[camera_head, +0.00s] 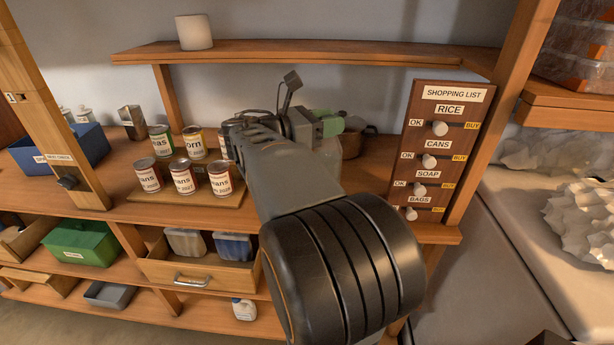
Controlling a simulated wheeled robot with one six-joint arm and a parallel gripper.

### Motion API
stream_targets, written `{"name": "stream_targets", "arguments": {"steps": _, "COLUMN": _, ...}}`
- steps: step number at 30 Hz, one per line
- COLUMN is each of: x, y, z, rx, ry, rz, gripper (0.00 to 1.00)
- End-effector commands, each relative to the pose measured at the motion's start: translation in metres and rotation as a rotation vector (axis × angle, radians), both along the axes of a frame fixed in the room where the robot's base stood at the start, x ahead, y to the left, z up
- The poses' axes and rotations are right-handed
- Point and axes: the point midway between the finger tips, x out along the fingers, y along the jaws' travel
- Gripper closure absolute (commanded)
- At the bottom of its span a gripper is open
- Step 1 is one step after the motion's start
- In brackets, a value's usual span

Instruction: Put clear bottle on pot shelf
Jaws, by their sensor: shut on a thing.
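My gripper (300,122) is over the right part of the middle shelf, at the far end of my arm, which hides much of it. It is shut on what looks like the clear bottle (352,146), a pale see-through body beside a green part (328,122). The fingertips and most of the bottle are hidden, so I cannot tell whether it touches the shelf. A brown pot (368,142) shows partly behind it on the middle shelf (385,175).
Several labelled cans (183,180) stand left of my arm. A white cup (194,32) sits on the upper shelf (300,52). The shopping list board (437,150) with knobs stands close on the right. A drawer (200,272) is below.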

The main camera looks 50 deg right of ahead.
Motion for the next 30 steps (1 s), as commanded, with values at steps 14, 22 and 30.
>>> {"name": "stream_targets", "arguments": {"steps": 14, "x": 0.014, "y": -0.078, "z": -0.029, "rx": 0.0, "ry": 0.003, "rz": -0.033, "gripper": 1.0}}
{"name": "stream_targets", "arguments": {"steps": 22, "x": 0.026, "y": -0.112, "z": -0.063, "rx": 0.0, "ry": 0.003, "rz": -0.027, "gripper": 1.0}}
{"name": "stream_targets", "arguments": {"steps": 30, "x": 0.032, "y": -0.128, "z": -0.083, "rx": -0.003, "ry": 0.001, "rz": -0.024, "gripper": 1.0}}
